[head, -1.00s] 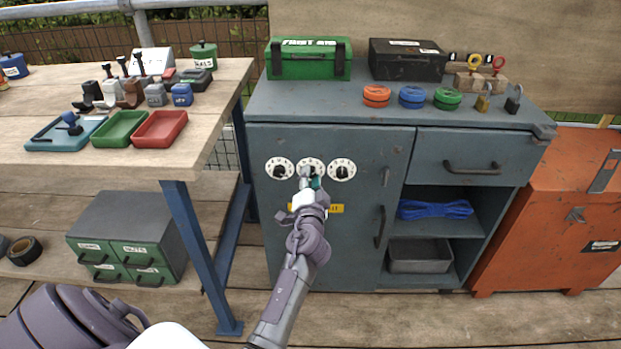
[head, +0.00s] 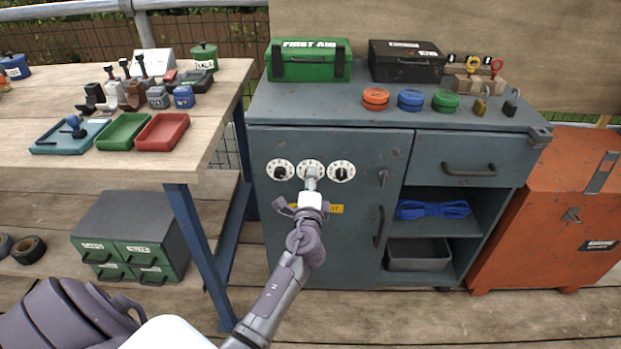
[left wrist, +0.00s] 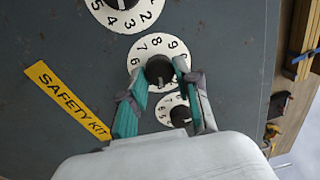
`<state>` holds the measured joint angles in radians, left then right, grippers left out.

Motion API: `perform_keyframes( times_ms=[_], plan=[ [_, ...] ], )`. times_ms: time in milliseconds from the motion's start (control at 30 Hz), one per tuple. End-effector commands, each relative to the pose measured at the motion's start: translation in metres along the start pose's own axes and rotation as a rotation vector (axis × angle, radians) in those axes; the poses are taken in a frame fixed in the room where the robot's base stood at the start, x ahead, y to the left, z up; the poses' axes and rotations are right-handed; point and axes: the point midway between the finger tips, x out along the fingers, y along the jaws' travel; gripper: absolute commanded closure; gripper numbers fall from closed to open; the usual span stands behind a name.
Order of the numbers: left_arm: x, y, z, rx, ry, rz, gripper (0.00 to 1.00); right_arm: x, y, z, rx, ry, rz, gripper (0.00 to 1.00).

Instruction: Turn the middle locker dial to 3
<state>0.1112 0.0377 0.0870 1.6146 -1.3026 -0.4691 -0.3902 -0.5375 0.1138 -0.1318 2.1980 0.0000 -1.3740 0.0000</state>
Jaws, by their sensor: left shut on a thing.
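The locker (head: 340,230) is a blue-grey cabinet with a row of three white dials with black knobs on its door. My left gripper (head: 311,177) is at the middle dial (head: 311,164) and covers its lower part in the head view. In the left wrist view, the teal-tipped fingers (left wrist: 164,71) are shut on the middle dial's black knob (left wrist: 158,76), one on each side. Digits 6 to 9 show on that dial's face (left wrist: 150,50); the rest is partly hidden, and I cannot tell its setting. My right gripper is not in view.
The left dial (head: 280,169) and right dial (head: 341,167) sit close on either side. A yellow label (left wrist: 65,100) reading SAFETY KIT is below the dials. A workbench (head: 60,170) stands to the left and an orange cabinet (head: 550,215) to the right.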

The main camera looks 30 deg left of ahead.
Motion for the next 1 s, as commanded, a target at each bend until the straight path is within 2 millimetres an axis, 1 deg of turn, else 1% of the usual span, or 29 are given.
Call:
perform_keyframes(
  times_ms=[33,200,633,667,800,1000],
  plan=[
    [0.0005,-0.0027,-0.0011,0.014,0.004,-0.004,1.00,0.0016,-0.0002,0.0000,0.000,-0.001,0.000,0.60],
    [0.0003,-0.0022,-0.0015,0.045,0.005,-0.004,1.00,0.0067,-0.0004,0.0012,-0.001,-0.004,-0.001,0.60],
    [0.0003,-0.0018,-0.0016,0.053,0.006,-0.004,1.00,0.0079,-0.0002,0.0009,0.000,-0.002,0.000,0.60],
    [0.0002,-0.0018,-0.0017,0.052,0.006,-0.004,0.66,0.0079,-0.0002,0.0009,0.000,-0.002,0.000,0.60],
    [0.0001,-0.0013,-0.0013,0.052,0.005,-0.003,0.43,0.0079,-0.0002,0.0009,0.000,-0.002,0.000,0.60],
    [0.0000,-0.0005,-0.0007,0.053,0.003,-0.001,0.43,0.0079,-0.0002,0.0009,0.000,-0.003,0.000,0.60]
  ],
)
